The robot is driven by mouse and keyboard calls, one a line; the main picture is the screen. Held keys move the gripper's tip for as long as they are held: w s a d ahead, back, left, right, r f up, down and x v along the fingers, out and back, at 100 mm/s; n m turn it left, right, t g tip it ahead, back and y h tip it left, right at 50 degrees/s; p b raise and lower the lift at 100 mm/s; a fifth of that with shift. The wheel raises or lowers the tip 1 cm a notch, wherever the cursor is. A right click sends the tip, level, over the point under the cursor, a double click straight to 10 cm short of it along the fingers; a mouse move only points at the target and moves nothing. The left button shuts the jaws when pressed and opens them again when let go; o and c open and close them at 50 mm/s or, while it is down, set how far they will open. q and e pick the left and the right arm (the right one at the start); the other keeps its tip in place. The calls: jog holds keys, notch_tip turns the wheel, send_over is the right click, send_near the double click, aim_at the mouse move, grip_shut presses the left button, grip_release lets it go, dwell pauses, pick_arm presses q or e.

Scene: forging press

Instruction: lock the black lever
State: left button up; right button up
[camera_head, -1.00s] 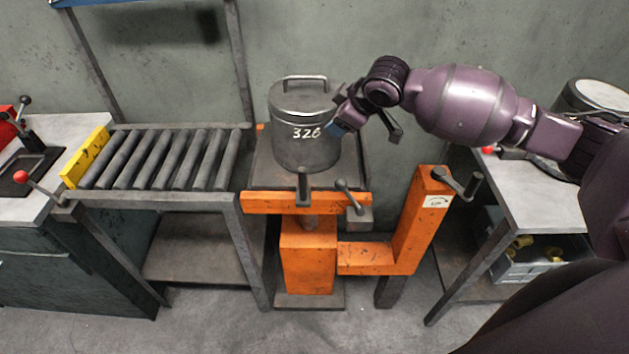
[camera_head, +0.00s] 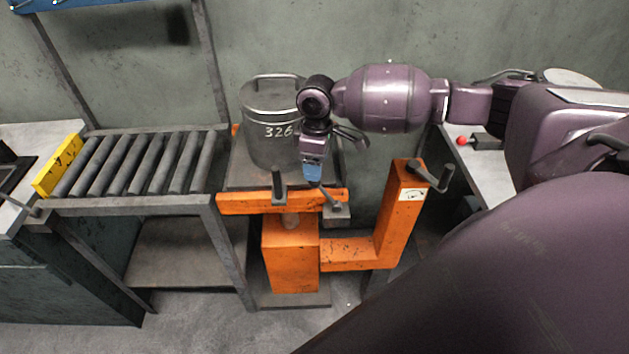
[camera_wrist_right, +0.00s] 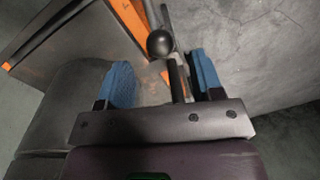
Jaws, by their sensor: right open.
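The black lever (camera_head: 328,195) is a tilted dark rod at the front right of an orange lift table (camera_head: 232,203). Its round black knob (camera_wrist_right: 160,43) shows in the right wrist view, just ahead of and between the fingertips. My right gripper (camera_head: 312,172) points down over the lever, with blue finger pads. The wrist view shows the right gripper (camera_wrist_right: 160,62) open, one blue pad on each side, not closed on the knob. In the head view the gripper hides the lever's upper end. My left gripper is not in view.
A grey lidded canister (camera_head: 262,130) marked 326 stands on the lift table, close behind my gripper. A second black handle (camera_head: 278,188) is left of the lever. A roller conveyor (camera_head: 140,165) lies left. A crank handle (camera_head: 440,177) tops the orange post (camera_head: 398,205) at right.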

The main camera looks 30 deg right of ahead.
aim_at(324, 193)
jog(key=shift+s+a+f, duration=0.1)
jog(key=shift+f, duration=1.45)
jog(key=shift+s+a+f, duration=0.1)
jog(key=shift+f, duration=1.4)
jog(key=shift+c, duration=0.3)
grip_shut()
jog(key=shift+w, duration=0.1)
